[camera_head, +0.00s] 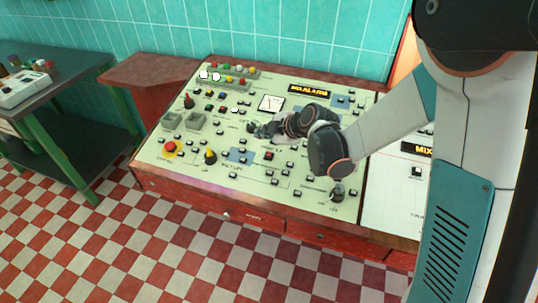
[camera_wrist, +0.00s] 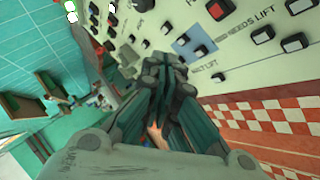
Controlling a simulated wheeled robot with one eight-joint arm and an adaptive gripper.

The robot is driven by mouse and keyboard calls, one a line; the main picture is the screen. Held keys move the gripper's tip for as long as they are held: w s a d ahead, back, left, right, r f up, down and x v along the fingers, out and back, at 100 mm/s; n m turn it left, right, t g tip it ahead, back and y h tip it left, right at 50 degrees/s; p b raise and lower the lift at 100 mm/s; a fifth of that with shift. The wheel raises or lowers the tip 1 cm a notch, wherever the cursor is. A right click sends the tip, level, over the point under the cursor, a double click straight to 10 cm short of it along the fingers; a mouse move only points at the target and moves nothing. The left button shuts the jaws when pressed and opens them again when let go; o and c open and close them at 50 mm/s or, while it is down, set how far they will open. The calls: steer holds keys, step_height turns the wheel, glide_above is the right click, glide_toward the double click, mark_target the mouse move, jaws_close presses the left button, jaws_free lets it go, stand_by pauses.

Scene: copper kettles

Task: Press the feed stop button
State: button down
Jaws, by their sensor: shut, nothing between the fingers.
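The cream control panel (camera_head: 222,172) carries many small buttons, knobs and lamps. I cannot tell which one is the feed stop button, since most labels are too small to read. A large red button on a yellow base (camera_head: 170,148) sits at the panel's front left. My gripper (camera_head: 257,130) is shut and empty over the middle of the panel, apart from the red button. In the wrist view my gripper (camera_wrist: 165,68) points at the panel and hides part of it.
A green-legged table (camera_head: 60,85) is at the left. The checkered floor (camera_head: 130,250) in front is clear.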

steer(key=shift+w+d+f+b, duration=0.1)
steer(key=shift+w+f+b, duration=0.2)
steer(key=shift+f+b, duration=0.95)
steer(key=shift+w+d+f+b, duration=0.1)
steer(key=shift+w+f+b, duration=0.15)
steer(key=shift+f+b, duration=0.95)
steer(key=shift+w+d+f+b, duration=0.1)
steer(key=shift+w+f+b, duration=0.35)
steer(key=shift+f, duration=1.4)
steer(key=shift+s+f, duration=0.1)
steer(key=shift+s, duration=0.05)
steer(key=shift+f+b, duration=0.3)
steer(key=shift+b, duration=0.25)
steer(key=shift+f+b, duration=0.3)
steer(key=shift+r, duration=0.15)
steer(key=shift+r+p, duration=0.45)
steer(key=shift+r, duration=0.15)
steer(key=shift+r, duration=0.1)
steer(key=shift+s+a+r+p, duration=0.15)
steer(key=shift+r+p, duration=0.35)
steer(key=shift+r, duration=0.3)
steer(key=shift+s+d+r+p, duration=0.1)
steer(key=shift+s+r+p, duration=0.1)
steer(key=shift+r+p, duration=0.45)
steer(key=shift+s+a+r+p, duration=0.15)
steer(key=shift+r+p, duration=0.25)
steer(key=shift+r, duration=0.5)
